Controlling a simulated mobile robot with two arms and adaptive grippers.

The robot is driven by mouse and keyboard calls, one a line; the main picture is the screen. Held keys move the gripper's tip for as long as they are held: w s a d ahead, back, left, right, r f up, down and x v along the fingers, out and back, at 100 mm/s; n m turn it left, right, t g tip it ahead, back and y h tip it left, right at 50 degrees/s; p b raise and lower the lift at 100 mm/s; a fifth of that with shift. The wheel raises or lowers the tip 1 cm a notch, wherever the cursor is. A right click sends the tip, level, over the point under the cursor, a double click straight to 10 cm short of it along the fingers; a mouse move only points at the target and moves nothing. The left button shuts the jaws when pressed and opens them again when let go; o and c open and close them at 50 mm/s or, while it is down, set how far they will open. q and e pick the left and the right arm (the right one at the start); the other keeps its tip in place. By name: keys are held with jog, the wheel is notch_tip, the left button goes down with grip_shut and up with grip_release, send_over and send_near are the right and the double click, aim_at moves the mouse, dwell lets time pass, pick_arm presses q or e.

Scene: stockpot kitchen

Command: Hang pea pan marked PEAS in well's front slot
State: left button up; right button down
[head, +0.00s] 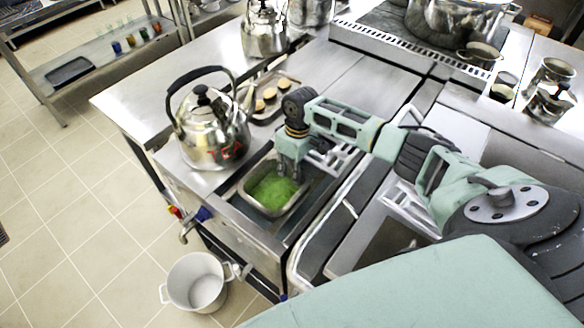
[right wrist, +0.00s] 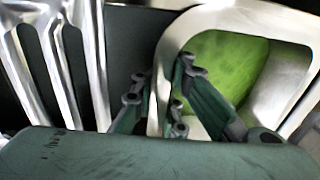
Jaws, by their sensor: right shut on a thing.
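The pea pan (head: 247,203) is a metal pan with green peas inside. It is at the front part of the well (head: 232,203), a dark rectangular opening in the steel counter. I cannot tell whether its rim rests on the well's edges or is slightly above. No PEAS marking is readable. My right gripper (head: 289,173) reaches down at the pan's far right side, shut on its rim. In the right wrist view the fingers (right wrist: 160,98) straddle the pan's pale rim (right wrist: 165,55), with the peas beyond. My left gripper is not in view.
A large steel kettle (head: 213,137) stands on the counter close left of the well. A tray with round buns (head: 268,94) lies behind it. Slotted metal bars (right wrist: 82,50) are beside the pan in the wrist view. A white pot (head: 196,283) is below the counter front.

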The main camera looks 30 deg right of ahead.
jog(key=shift+w+a+f, duration=0.1)
dwell(0.7)
jog(key=c, duration=1.7)
grip_release()
jog(key=shift+f, duration=0.15)
jog(key=r, duration=0.4)
jog(key=d+r, duration=0.1)
jog(key=r, duration=0.7)
jog(key=shift+w+d, duration=0.2)
jog(key=shift+d, duration=0.15)
jog(key=shift+r, duration=0.15)
